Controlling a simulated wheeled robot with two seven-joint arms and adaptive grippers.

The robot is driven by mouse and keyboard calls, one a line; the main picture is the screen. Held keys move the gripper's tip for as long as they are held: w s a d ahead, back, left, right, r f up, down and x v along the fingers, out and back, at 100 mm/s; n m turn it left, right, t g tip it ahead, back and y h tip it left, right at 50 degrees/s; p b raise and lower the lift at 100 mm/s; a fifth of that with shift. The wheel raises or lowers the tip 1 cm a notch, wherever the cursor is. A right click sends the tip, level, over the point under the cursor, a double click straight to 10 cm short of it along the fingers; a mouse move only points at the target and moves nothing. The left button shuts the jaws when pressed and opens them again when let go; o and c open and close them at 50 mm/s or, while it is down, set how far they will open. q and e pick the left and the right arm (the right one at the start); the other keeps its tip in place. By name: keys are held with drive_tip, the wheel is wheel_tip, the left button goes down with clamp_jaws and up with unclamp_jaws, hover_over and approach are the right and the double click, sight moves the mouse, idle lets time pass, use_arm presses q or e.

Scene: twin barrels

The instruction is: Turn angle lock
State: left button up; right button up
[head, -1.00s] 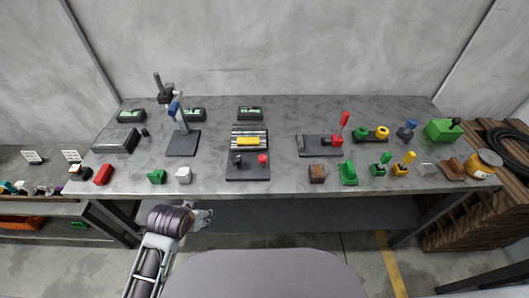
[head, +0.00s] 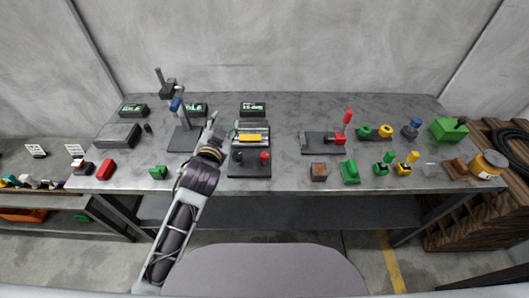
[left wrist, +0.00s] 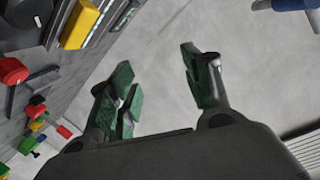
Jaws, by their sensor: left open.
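I cannot tell for sure which part is the angle lock. A stand (head: 184,138) with a dark base, a grey post and a blue part (head: 176,104) on it is at the left of the table. A black fixture (head: 249,171) holds a yellow block (head: 249,138) and has a black knob (head: 238,155) and a red knob (head: 264,156). My left gripper (head: 213,127) is open and empty between the stand and the fixture. In the left wrist view its green-padded fingers (left wrist: 160,78) are apart, with the yellow block (left wrist: 80,24) at upper left and a blue part (left wrist: 293,4) at upper right.
A black device with a red lever (head: 347,117) stands right of the fixture. Several small coloured objects fill the right side. The back middle of the table (head: 300,112) is clear.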

use_arm(q)
drive_tip(key=d+r+m+t+h, duration=0.4)
drive_tip(key=d+r+m+h, duration=0.8)
drive_tip(key=d+r, duration=0.55)
drive_tip(key=s+d+r+m+g+h, duration=0.1)
drive_tip(key=s+d+m+g+h, duration=0.35)
drive_tip(key=d+m+g, duration=0.45)
drive_tip(key=s+d+r+m+g+h, duration=0.2)
drive_tip(key=s+d+m+g+h, duration=0.3)
drive_tip(key=m+g, duration=0.7)
drive_tip(key=m+t+y, duration=0.1)
drive_tip(key=m+y, duration=0.8)
drive_tip(key=y, duration=1.4)
approach(264, 154)
wheel_tip(264, 154, down, 3)
drive_tip(key=shift+s+a+p, duration=0.1)
drive_tip(key=shift+s+p, duration=0.05)
drive_tip(key=shift+p, duration=0.5)
wheel_tip(264, 154, down, 4)
drive_tip(key=shift+f+p, duration=0.15)
drive_tip(key=shift+p, duration=0.15)
drive_tip(key=shift+f, duration=0.85)
use_arm(e)
drive_tip(key=shift+s+a+r, duration=0.1)
drive_tip(key=shift+a+r, duration=0.1)
drive_tip(key=shift+r, duration=0.35)
drive_tip(key=shift+a+r, duration=0.2)
drive_tip(key=shift+r, duration=0.3)
